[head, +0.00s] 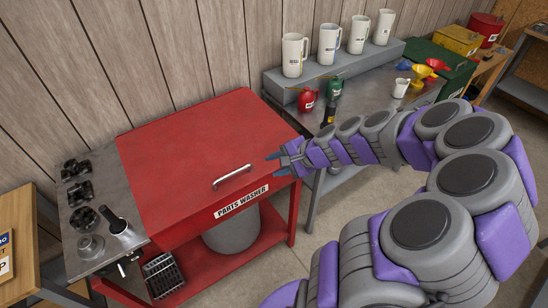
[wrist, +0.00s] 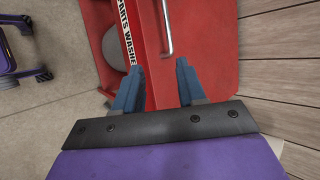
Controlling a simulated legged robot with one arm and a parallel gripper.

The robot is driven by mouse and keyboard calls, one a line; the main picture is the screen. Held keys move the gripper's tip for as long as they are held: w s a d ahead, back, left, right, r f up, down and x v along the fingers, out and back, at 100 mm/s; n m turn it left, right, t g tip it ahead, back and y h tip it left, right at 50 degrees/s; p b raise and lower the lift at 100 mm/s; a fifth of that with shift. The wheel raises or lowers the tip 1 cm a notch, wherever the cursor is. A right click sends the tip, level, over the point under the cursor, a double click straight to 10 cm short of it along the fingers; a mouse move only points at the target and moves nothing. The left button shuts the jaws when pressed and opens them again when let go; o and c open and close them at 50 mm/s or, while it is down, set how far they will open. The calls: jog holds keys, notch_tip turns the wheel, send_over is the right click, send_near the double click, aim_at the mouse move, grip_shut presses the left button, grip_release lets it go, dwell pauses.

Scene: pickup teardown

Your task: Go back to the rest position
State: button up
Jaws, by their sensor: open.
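My gripper (head: 274,164) is at the end of my purple and grey arm, near the right front corner of the red parts washer (head: 160,150). In the wrist view my gripper (wrist: 158,72) has its two blue fingers apart with nothing between them. The washer's lid is down. Its silver handle (head: 232,177) shows to the left of my gripper, and it also shows in the wrist view (wrist: 167,28) beyond the fingers. The gripper appears apart from the handle.
Metal parts lie on the washer's left side shelf (head: 135,238). White pitchers stand on a raised grey shelf (head: 310,92). Open floor (head: 270,275) lies before the washer.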

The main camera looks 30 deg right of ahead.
jog(key=s+a+r+n+g, duration=0.25)
jog(key=s+a+n, duration=0.25)
jog(key=a, duration=0.4)
jog(key=s+a+r+n+g, duration=0.2)
jog(key=s+a+n+g, duration=0.25)
jog(key=a, duration=0.45)
jog(key=s+r+n+g+h, duration=0.1)
jog(key=s+n+h, duration=0.1)
jog(key=s, duration=0.5)
jog(key=s+a+r+n+g+h, duration=0.1)
jog(key=s+n, duration=0.3)
jog(key=s, duration=0.4)
jog(key=shift+s+r+n+g+h, duration=0.3)
jog(key=shift+r+n+g+h, duration=0.15)
jog(key=shift+h, duration=0.45)
jog(key=shift+d, duration=0.25)
